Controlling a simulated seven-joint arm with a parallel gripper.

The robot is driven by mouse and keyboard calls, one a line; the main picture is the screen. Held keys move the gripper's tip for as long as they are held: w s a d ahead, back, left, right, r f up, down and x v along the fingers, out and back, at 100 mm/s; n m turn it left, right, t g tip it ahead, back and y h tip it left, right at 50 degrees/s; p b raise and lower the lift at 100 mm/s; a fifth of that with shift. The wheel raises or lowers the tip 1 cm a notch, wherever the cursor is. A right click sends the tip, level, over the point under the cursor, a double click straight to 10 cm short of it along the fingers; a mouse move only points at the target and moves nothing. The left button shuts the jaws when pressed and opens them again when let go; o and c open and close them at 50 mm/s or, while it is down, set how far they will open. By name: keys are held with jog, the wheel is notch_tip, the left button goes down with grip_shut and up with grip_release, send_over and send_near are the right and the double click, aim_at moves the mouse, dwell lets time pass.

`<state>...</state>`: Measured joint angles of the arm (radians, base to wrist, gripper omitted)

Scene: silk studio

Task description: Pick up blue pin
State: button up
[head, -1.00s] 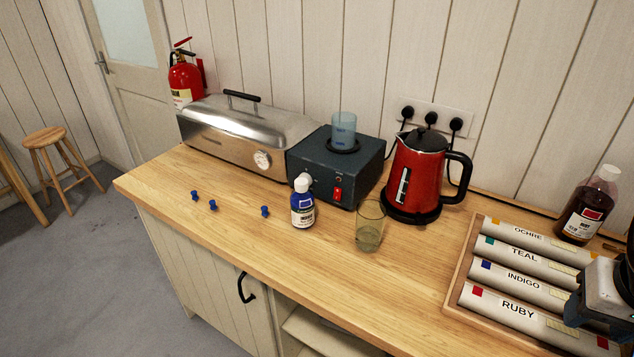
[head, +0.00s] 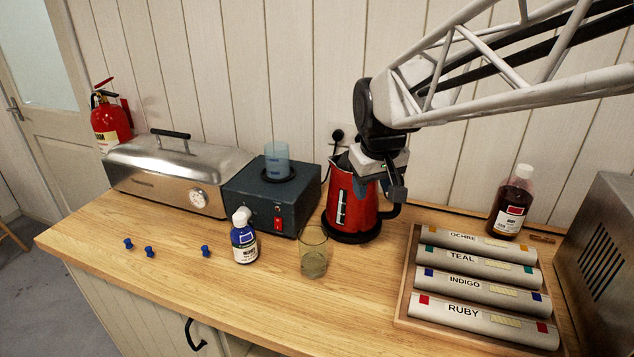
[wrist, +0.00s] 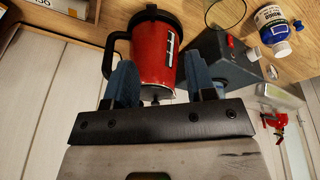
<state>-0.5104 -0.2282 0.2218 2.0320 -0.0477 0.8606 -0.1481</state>
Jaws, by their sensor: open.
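Three small blue pins lie on the wooden counter in the head view: a left one (head: 128,244), a middle one (head: 149,251) and a right one (head: 206,251) nearer the blue bottle. A small blue shape (wrist: 298,25) beside the bottle in the wrist view looks like one of them. My gripper (head: 375,190) is in front of or over the red kettle, far to the right of the pins. Its two blue fingers (wrist: 160,75) are apart with nothing held between them; the kettle shows behind them in the wrist view.
A blue bottle (head: 244,242) and a glass (head: 313,255) stand between the pins and the red kettle (head: 352,212). Behind are a hot plate (head: 250,203) with a beaker and a steel box (head: 160,180). A roll tray (head: 405,290) is at right. Counter before the pins is clear.

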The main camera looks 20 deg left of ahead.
jog(key=a+f+n, duration=0.2)
jog(key=a+f, duration=0.1)
jog(key=a, duration=0.7)
jog(key=a+f+n+g, duration=0.1)
jog(key=a+f+n, duration=0.1)
jog(key=a, duration=0.9)
jog(key=s+a+f+n, duration=0.1)
jog(key=a+f, duration=0.3)
jog(key=a, duration=0.7)
jog(key=shift+a+f+n, duration=0.1)
jog(key=shift+f+n, duration=0.1)
jog(key=shift+n, duration=0.2)
jog(key=n+g, duration=0.1)
jog(key=g, duration=0.1)
send_over(205, 247)
jog(key=shift+h, duration=0.4)
jog(key=f, duration=0.7)
jog(key=shift+w+d, duration=0.25)
jog(key=shift+w, duration=0.05)
jog(key=shift+s+a+f+n, duration=0.25)
jog(key=shift+a+n, duration=0.05)
jog(key=shift+f, duration=1.25)
jog(key=shift+f, duration=0.1)
